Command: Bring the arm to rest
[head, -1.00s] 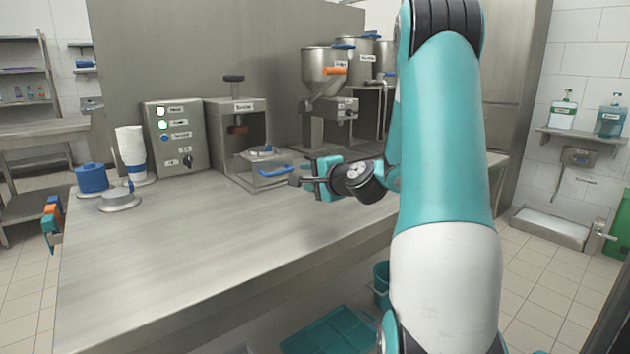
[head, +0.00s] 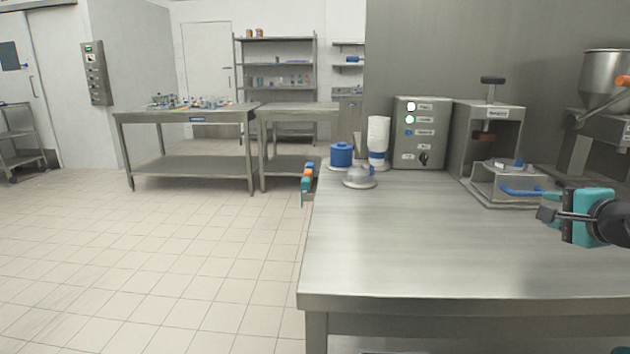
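My gripper (head: 549,215) shows at the right edge of the head view, teal and black with grey fingers pointing left. It is above the steel table (head: 400,255), in front of the sealing machine (head: 490,140) with the blue handle. I see nothing held in it, but its fingers are too small and overlapped to tell whether they are open or shut.
On the table stand a blue container (head: 341,155), a stack of white cups (head: 378,137), a low metal part (head: 360,178) and a control box (head: 420,132). A metal hopper (head: 605,78) is at far right. The tiled floor (head: 170,270) on the left is clear.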

